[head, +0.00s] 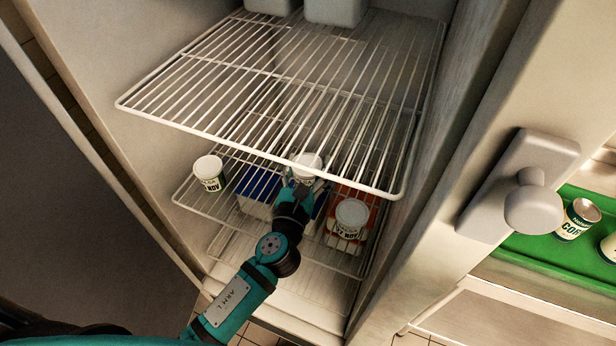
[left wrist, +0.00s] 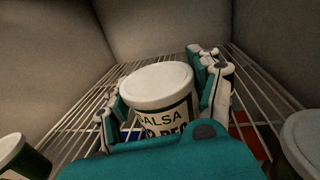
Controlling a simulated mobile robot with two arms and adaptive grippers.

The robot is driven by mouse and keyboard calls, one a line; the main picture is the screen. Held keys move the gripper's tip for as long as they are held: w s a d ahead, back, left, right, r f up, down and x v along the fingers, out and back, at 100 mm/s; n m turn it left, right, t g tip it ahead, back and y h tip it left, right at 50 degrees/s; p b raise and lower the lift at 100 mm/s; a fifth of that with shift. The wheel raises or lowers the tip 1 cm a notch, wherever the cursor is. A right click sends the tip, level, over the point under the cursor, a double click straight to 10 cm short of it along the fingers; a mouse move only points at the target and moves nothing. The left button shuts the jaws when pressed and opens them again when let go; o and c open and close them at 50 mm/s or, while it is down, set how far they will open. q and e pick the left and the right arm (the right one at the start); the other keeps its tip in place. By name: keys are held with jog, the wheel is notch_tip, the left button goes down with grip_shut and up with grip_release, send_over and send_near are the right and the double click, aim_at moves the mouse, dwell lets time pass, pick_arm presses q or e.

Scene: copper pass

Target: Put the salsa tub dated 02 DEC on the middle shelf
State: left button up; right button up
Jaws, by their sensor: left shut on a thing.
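The salsa tub (head: 307,164) is white-lidded with a green-and-white label. My left gripper (head: 303,184) is shut on the tub, with fingers on both sides. It holds the tub upright inside the fridge, over the middle shelf (head: 183,198) and below the upper rack. I cannot tell whether the tub's base touches the wires. My right gripper is not in view.
A tub marked NOV (head: 209,172) stands to the left, and another NOV tub (head: 352,216) to the right. Blue cartons (head: 258,190) and an orange-red box (head: 366,203) show around the shelf wires. The upper rack (head: 150,104) overhangs. A green tray (head: 532,246) with cans is outside right.

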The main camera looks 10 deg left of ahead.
pick_arm(q)
notch_tip(320, 180, down, 4)
jog(key=shift+r+b, duration=0.25)
jog(key=shift+b, duration=0.65)
jog(key=shift+f, duration=0.25)
jog(key=o, duration=1.4)
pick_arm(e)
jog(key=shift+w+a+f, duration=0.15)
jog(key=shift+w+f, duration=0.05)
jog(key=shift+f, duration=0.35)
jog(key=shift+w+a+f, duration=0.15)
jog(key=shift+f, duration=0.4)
